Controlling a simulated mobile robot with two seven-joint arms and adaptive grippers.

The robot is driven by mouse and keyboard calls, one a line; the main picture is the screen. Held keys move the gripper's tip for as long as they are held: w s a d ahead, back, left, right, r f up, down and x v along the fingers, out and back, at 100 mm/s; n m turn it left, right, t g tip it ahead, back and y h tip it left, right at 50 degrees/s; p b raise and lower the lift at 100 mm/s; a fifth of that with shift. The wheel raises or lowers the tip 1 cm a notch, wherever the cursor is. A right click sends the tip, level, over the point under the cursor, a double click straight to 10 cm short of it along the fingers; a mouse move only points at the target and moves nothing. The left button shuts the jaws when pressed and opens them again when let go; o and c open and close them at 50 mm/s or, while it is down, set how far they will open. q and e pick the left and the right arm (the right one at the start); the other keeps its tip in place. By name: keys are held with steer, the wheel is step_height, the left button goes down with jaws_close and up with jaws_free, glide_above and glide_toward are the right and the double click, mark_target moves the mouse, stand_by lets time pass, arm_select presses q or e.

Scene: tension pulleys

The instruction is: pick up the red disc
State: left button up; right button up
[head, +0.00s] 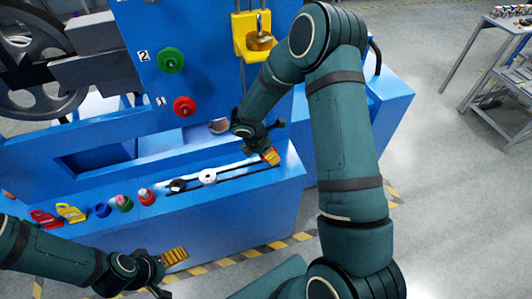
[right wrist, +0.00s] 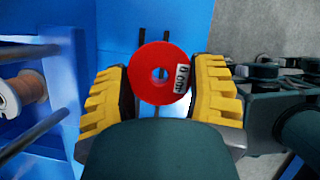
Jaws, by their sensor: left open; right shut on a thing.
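The red disc (right wrist: 152,90) has a hole in its middle and a white label. In the right wrist view it sits between the two yellow-padded fingers of my right gripper (right wrist: 161,95), which is shut on it. In the head view my right gripper (head: 270,157) is above the right end of the blue ledge, and the disc in it cannot be made out. My left gripper (head: 168,270) is open and empty at the lower left, in front of the blue bench.
A green knob (head: 171,60) and a red knob (head: 184,107) stick out from the panel.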

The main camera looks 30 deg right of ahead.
steer(key=s+a+b, duration=0.1)
steer(key=s+a, duration=0.3)
steer(key=s, duration=1.3)
steer(key=shift+s+b, duration=0.35)
steer(key=shift+b, duration=0.05)
steer(key=shift+w+f, duration=0.1)
steer(key=shift+w, duration=0.05)
